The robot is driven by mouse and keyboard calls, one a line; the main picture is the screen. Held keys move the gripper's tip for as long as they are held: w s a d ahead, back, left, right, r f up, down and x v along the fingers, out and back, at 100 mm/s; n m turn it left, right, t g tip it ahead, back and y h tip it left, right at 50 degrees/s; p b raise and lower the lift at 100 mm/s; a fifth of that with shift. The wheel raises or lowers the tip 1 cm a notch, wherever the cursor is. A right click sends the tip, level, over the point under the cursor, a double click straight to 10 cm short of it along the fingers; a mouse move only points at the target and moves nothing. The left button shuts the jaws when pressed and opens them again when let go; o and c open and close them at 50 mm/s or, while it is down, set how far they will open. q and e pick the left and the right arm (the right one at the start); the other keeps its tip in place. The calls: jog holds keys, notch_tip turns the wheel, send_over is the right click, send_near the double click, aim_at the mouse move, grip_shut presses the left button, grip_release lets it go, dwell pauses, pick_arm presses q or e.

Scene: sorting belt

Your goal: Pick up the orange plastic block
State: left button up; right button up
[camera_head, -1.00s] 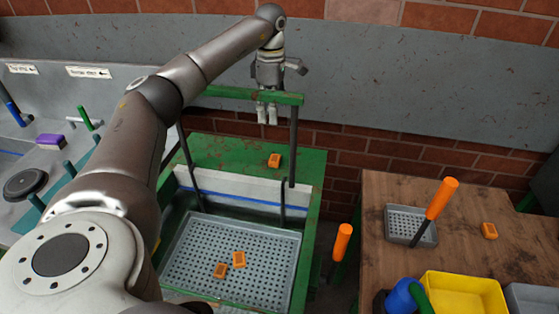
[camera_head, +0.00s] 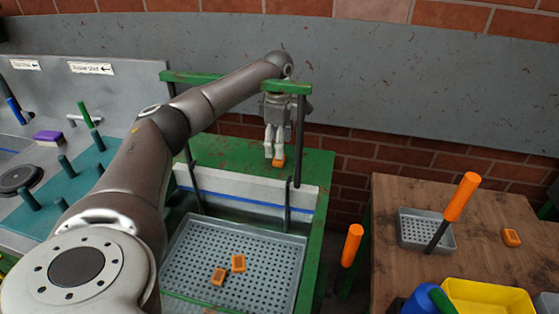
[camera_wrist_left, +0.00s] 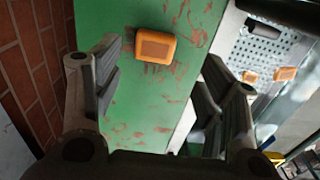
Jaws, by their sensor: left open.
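An orange plastic block (camera_head: 279,161) lies on the green surface behind the sunken tray. It also shows in the left wrist view (camera_wrist_left: 155,48), flat on the scuffed green metal. My left gripper (camera_head: 273,157) is open and points down close by this block. In the left wrist view the two fingers (camera_wrist_left: 155,85) stand apart with nothing between them, and the block shows beyond them. Two more orange blocks, one (camera_head: 238,263) and another (camera_head: 218,277), lie in the grey perforated tray (camera_head: 185,245). Another orange block (camera_head: 511,237) lies on the wooden table. My right gripper is not in view.
A green bar (camera_head: 205,80) on dark posts (camera_head: 300,140) stands around my left forearm and hand. A white board with a blue stripe (camera_head: 250,195) separates the green surface from the tray. The wooden table (camera_head: 400,190) holds a small grey tray (camera_head: 415,225) and a yellow bin (camera_head: 485,297).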

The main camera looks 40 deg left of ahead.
aim_at(279, 161)
pick_arm(q)
jog(key=f, duration=0.2)
jog(key=a+f+p, duration=0.1)
jog(key=f, duration=0.2)
jog(key=shift+w+f, duration=0.1)
jog(key=shift+w, duration=0.05)
jog(key=c, duration=0.9)
